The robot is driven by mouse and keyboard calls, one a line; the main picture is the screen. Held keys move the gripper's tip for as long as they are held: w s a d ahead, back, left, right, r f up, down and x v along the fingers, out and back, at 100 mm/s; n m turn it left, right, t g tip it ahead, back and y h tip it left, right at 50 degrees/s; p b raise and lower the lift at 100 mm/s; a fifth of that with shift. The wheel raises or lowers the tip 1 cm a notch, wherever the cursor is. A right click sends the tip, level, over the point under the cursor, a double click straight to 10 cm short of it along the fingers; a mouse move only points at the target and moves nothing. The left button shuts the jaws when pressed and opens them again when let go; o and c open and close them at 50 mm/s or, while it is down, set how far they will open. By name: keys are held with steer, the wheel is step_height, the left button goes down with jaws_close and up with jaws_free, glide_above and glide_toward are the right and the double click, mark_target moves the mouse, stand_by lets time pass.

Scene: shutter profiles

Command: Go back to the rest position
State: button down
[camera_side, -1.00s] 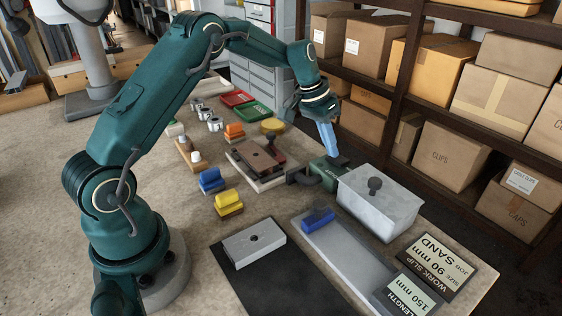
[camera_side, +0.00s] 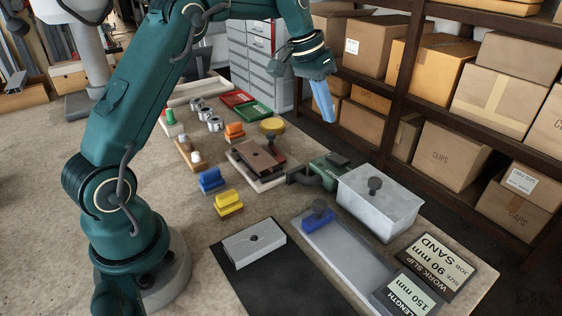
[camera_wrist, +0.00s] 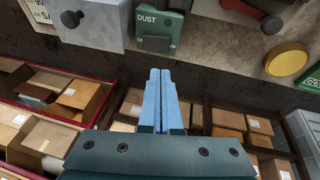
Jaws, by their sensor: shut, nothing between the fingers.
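My gripper (camera_side: 323,101) is raised above the far edge of the bench in the side view, in front of the shelving. Its light blue fingers point down and are closed together with nothing between them. The closed fingers (camera_wrist: 161,101) also show in the wrist view, with the bench edge above them and shelf boxes around them. No bench object touches the gripper. My arm is lifted, with its upper part cut off by the top of the side view.
The grey lidded box (camera_side: 380,203) and the green DUST unit (camera_wrist: 158,30) stand near the bench's far edge. A blue block with a knob (camera_side: 318,217) sits on a grey plate. Shelves with cardboard boxes (camera_side: 450,155) stand behind. Air around the gripper looks clear.

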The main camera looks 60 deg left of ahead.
steer(key=s+d+r+m+t, duration=0.1)
steer(key=s+d+r, duration=0.25)
steer(key=r, duration=0.75)
steer(key=s+d+r, duration=0.2)
steer(key=s+d, duration=0.3)
steer(key=s, duration=0.5)
steer(key=s+f+t+y, duration=0.1)
steer(key=s+f, duration=1)
steer(key=s, duration=0.1)
steer(key=shift+s+f+y, duration=0.2)
steer(key=shift+y, duration=0.2)
steer(key=shift+d, duration=0.1)
